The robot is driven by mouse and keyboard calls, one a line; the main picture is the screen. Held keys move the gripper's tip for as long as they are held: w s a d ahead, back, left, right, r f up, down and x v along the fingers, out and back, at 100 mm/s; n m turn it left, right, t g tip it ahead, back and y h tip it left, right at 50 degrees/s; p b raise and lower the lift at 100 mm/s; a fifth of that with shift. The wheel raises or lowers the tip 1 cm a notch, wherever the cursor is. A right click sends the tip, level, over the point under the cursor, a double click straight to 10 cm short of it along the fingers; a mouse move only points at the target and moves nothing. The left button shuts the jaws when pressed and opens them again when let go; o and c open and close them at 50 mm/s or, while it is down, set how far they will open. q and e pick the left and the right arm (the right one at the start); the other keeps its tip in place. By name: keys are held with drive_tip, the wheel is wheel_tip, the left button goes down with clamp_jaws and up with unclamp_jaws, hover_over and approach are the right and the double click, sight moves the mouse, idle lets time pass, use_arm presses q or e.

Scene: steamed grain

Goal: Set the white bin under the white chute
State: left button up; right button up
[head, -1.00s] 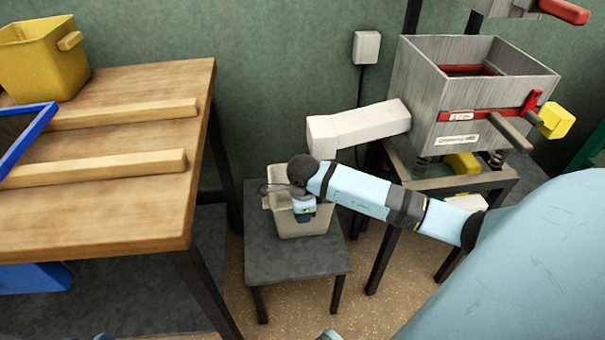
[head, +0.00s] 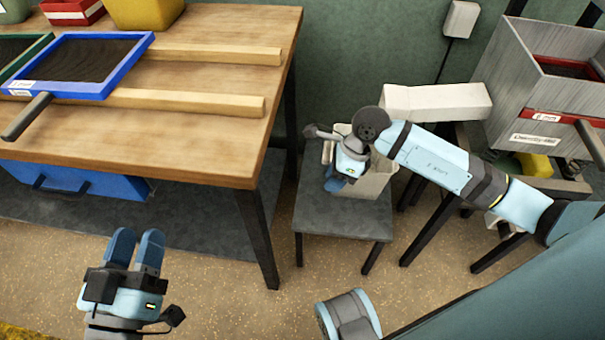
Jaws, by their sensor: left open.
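The white bin (head: 376,181) stands upright on a low grey stool, partly hidden by my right arm. The white chute (head: 440,102) juts left from the grey sifter box; its left end is above and slightly right of the bin in the head view. My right gripper (head: 338,180) is at the bin's near left side; its fingers are mostly hidden, so I cannot tell whether it grips the bin. My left gripper (head: 136,250) is open and empty above the floor at lower left, well apart from the bin.
The grey stool (head: 318,222) stands between the wooden table (head: 200,150) and the sifter's frame. A blue-framed sieve (head: 65,93) and wooden rails lie on the table. A blue bin (head: 80,181) is under it. The floor in front of the stool is open.

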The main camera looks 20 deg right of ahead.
drive_tip(key=s+a+r+m+y, duration=0.1)
drive_tip(key=s+a+r+y, duration=0.25)
drive_tip(key=a, duration=0.35)
drive_tip(key=s+a+r+m+y, duration=0.2)
drive_tip(key=s+a+r+y, duration=0.1)
drive_tip(key=a+y, duration=0.3)
drive_tip(key=s+r+n+t+h, duration=0.1)
drive_tip(key=r+n+t, duration=0.3)
drive_tip(key=n, duration=0.6)
drive_tip(key=s+r+n+t+h, duration=0.1)
drive_tip(key=r+n+t+h, duration=0.1)
drive_tip(key=r+n+t, duration=0.2)
drive_tip(key=s+a+r+n+t+h, duration=0.1)
drive_tip(key=n+t, duration=0.7)
drive_tip(key=n, duration=0.8)
wheel_tip(320, 180, up, 3)
drive_tip(key=shift+s+f+n+t+h, duration=0.1)
drive_tip(key=shift+s+n+t+h, duration=0.25)
drive_tip(key=shift+h, duration=0.2)
